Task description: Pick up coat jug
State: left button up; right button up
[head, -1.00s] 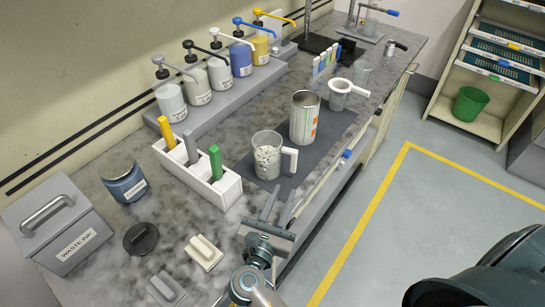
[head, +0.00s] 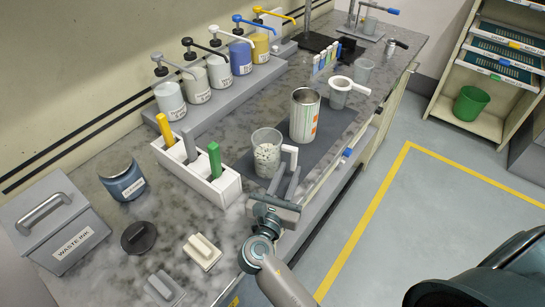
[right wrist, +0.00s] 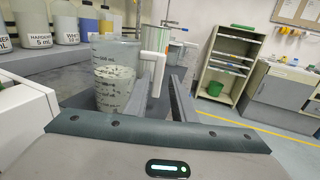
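The clear jug (head: 266,158), with graduation marks, a white handle and white speckled contents, stands upright on the dark mat (head: 318,150). It also shows in the right wrist view (right wrist: 113,85), left of my fingers. My right gripper (head: 286,180) is open, its two fingers pointing at the handle from the near side. In the right wrist view the white handle (right wrist: 154,67) shows at the gap between the fingertips (right wrist: 161,85). I cannot tell whether they touch it. My left gripper is not in view.
A metal can (head: 304,116) and a white-rimmed strainer cup (head: 340,92) stand behind the jug. A white holder (head: 222,191) with coloured sticks stands close on its left. Pump bottles (head: 218,72) line the wall. A waste ink box (head: 58,222) is at left.

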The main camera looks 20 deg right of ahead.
aim_at(294, 159)
jog(key=shift+b+x, duration=0.55)
jog(key=shift+x, duration=2.15)
jog(key=shift+w+d+b, duration=0.25)
jog(key=shift+w+b, duration=0.1)
jog(key=b+x, duration=0.2)
jog(key=x, duration=0.2)
jog(key=shift+w, duration=0.2)
jog(key=shift+r, duration=0.1)
jog(key=shift+c, duration=0.5)
grip_shut()
